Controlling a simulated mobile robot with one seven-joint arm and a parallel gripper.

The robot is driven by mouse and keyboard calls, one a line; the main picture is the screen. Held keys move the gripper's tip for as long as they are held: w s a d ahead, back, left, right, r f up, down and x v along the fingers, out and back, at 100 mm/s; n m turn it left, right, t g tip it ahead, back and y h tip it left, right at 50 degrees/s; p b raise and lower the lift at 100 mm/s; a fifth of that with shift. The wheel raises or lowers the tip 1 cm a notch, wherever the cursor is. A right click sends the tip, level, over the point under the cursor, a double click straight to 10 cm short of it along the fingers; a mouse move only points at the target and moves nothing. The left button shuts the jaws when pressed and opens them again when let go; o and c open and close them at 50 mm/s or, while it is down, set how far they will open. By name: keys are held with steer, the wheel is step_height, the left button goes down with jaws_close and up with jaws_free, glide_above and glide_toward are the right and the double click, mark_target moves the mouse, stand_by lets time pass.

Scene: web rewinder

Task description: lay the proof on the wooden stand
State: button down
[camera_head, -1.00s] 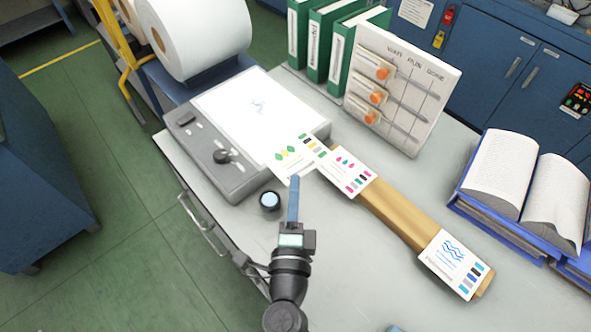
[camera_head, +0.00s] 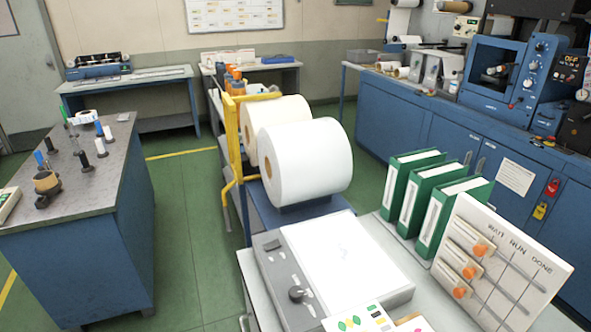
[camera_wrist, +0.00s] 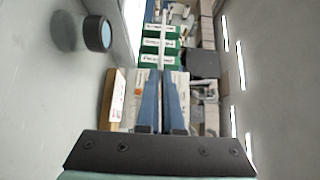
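The proof, a white card with green and yellow leaf shapes (camera_head: 352,322), shows at the bottom edge of the head view, over the near corner of the light box. My gripper (camera_wrist: 162,76) is outside the head view. In the wrist view its two blue fingers are nearly together, with a thin pale strip (camera_wrist: 163,45) between their tips that looks like the proof edge-on. The wooden stand (camera_wrist: 106,92) is left of the fingers in the wrist view, with a white card (camera_wrist: 118,95) on it. Most of the stand is outside the head view.
The light box (camera_head: 345,262) has a grey control strip with a knob. Green binders (camera_head: 408,190) and the job board (camera_head: 505,255) stand to its right. A white roll (camera_head: 310,160) is behind it. In the wrist view a dark round loupe (camera_wrist: 98,33) is on the bench.

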steer(key=s+a+f+n+t+y, duration=0.1)
steer(key=a+f+n+y, duration=0.3)
steer(key=a+y, duration=0.3)
steer(key=a+f, duration=0.1)
steer(key=a, duration=0.2)
steer(key=shift+a+n, duration=0.15)
steer(key=shift+n, duration=0.15)
steer(key=shift+r, duration=0.1)
